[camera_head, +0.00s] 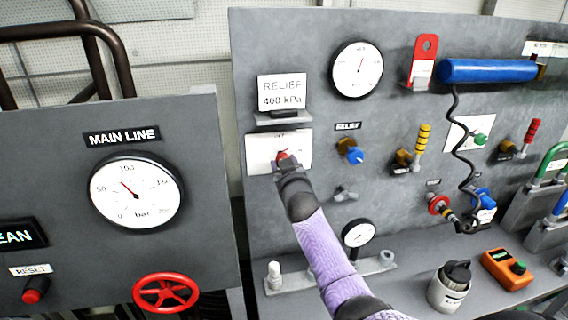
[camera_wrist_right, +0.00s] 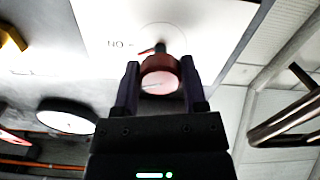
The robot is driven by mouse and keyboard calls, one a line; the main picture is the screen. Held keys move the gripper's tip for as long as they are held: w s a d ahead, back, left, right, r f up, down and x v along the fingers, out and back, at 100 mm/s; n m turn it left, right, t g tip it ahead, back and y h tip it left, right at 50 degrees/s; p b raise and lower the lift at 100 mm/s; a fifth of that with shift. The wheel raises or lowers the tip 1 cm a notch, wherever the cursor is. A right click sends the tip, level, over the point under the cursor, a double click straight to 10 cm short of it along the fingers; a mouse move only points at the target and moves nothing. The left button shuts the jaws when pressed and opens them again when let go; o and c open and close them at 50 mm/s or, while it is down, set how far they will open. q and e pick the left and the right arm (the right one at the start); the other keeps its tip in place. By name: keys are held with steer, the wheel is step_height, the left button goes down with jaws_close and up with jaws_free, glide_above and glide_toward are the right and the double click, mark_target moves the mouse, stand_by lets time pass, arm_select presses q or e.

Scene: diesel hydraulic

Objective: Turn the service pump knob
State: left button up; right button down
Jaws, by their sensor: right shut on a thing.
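The service pump knob is a red round knob (camera_head: 282,157) on a white plate (camera_head: 262,152) on the grey upright panel, left of centre in the head view. In the right wrist view the red knob (camera_wrist_right: 160,76) sits between the two fingers, and the white plate (camera_wrist_right: 110,25) with the marking "NO" (upside down) is behind it. My right gripper (camera_wrist_right: 160,85) is shut on the knob; in the head view my right gripper (camera_head: 287,168) covers most of the knob. My left gripper is not in view.
A "RELIEF 400 kPa" sign (camera_head: 282,92) on a small ledge is just above the plate. A blue relief knob (camera_head: 354,156) and a small gauge (camera_head: 358,233) are to the right. A main line gauge (camera_head: 136,192) and red handwheel (camera_head: 165,292) are on the left panel.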

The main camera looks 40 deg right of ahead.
steer(key=n, duration=1.2)
steer(key=shift+s+d+n+p, duration=0.1)
steer(key=shift+n+p, duration=0.25)
steer(key=shift+n, duration=0.05)
stand_by(0.4)
steer(key=shift+c, duration=0.7)
jaws_free()
steer(key=shift+r, duration=0.1)
